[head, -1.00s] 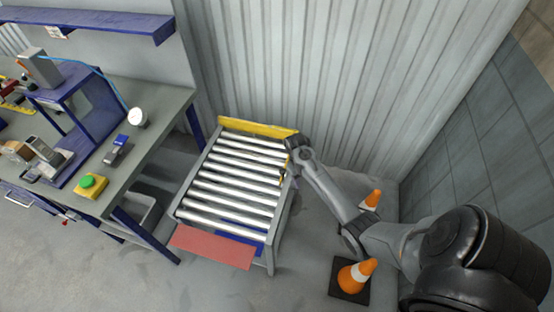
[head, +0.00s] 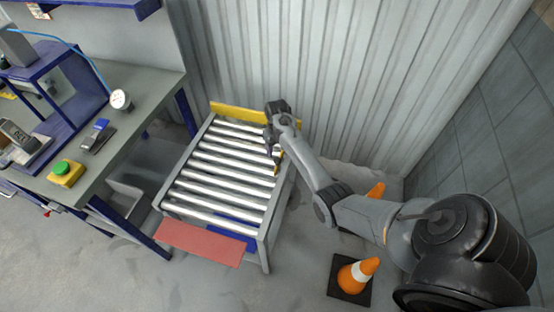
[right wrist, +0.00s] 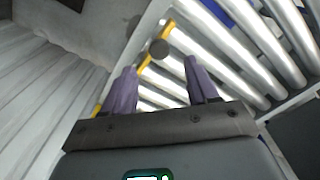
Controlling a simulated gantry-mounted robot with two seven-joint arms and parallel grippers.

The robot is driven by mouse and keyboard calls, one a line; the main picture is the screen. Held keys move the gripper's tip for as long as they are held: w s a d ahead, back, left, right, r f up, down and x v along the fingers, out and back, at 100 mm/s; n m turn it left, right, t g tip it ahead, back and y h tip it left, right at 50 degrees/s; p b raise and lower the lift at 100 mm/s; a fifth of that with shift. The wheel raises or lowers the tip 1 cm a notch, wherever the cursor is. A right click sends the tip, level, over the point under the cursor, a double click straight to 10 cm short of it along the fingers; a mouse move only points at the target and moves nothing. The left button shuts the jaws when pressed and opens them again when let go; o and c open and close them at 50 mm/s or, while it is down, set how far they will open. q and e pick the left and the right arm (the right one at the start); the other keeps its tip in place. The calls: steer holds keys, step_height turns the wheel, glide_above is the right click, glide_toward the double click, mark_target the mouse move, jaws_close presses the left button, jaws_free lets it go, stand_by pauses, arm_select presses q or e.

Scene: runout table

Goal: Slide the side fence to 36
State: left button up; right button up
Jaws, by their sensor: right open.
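My right gripper (head: 274,160) is over the right side of the roller table (head: 268,250), near its back. In the right wrist view its two purple-grey fingers (right wrist: 160,68) are apart with nothing held between them. A thin yellow bar (right wrist: 167,30), which looks like the side fence, runs beside the rollers there. A dark round knob (right wrist: 158,48) on it shows just beyond the fingertips, between them in the picture. In the head view my arm and gripper largely hide this bar. No scale or number 36 can be read. My left gripper is out of view.
A yellow board (head: 238,113) stands across the table's back end, near the corrugated wall (head: 300,70). A red plate (head: 200,242) is at the front end. A workbench (head: 140,95) stands to the left.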

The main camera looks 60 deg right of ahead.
mark_target(277, 160)
step_height(277, 160, down, 5)
steer(key=shift+f+b, duration=0.1)
steer(key=shift+b, duration=0.5)
steer(key=shift+f, duration=0.6)
steer(key=c, duration=0.4)
jaws_close()
